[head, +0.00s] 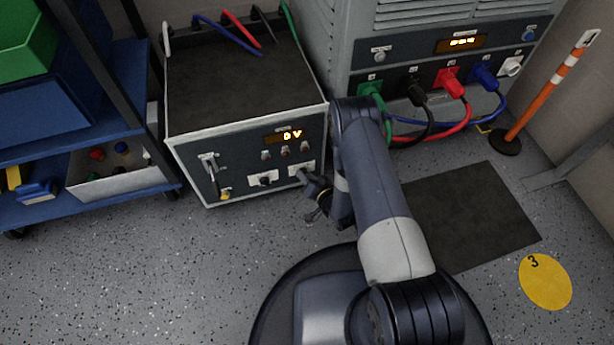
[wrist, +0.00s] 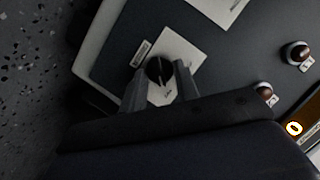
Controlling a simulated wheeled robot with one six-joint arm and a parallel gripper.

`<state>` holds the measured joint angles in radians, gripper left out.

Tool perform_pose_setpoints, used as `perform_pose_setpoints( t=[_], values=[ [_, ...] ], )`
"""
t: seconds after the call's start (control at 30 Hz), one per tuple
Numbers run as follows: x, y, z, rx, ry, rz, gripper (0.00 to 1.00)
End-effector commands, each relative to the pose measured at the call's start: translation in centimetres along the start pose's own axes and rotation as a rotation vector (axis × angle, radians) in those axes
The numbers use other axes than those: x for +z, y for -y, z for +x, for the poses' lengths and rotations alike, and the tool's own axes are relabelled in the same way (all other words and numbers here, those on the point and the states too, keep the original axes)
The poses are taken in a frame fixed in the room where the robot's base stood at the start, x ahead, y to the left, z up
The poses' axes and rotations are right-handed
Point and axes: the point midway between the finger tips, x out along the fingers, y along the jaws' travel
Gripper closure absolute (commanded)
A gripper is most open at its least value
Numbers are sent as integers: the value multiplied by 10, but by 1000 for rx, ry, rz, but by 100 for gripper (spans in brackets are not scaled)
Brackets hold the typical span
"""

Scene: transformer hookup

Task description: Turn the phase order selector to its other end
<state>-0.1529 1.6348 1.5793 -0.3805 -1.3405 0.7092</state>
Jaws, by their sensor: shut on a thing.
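The phase order selector appears to be the round black knob (wrist: 159,69) on a white plate (wrist: 180,50) in the wrist view; its label is too small to read. My gripper (wrist: 160,82) has one finger on each side of this knob and is shut on it. A pale line shows on the knob, but its exact setting is unclear. In the head view my gripper (head: 305,180) is at the lower right of the grey cabinet's front panel (head: 235,160) and mostly hides the knob. The cabinet's display (head: 284,136) reads 0 V.
A second black selector (head: 265,180) sits left of my gripper. Small buttons (head: 285,151) are above it, and a lever (head: 210,163) and yellow part (head: 225,194) are further left. A larger cabinet (head: 420,60) with coloured cables stands right. A blue shelf (head: 100,145) stands left.

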Motion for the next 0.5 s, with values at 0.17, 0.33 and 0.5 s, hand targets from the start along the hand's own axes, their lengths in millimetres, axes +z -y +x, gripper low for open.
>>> perform_pose_setpoints(
  t=[0.17, 0.33, 0.5],
  values=[
    [0, 0, 0, 0, 0, 0, 90],
    [0, 0, 0, 2, 0, -3, 93],
    [0, 1, 0, 14, -1, -33, 93]
  ],
)
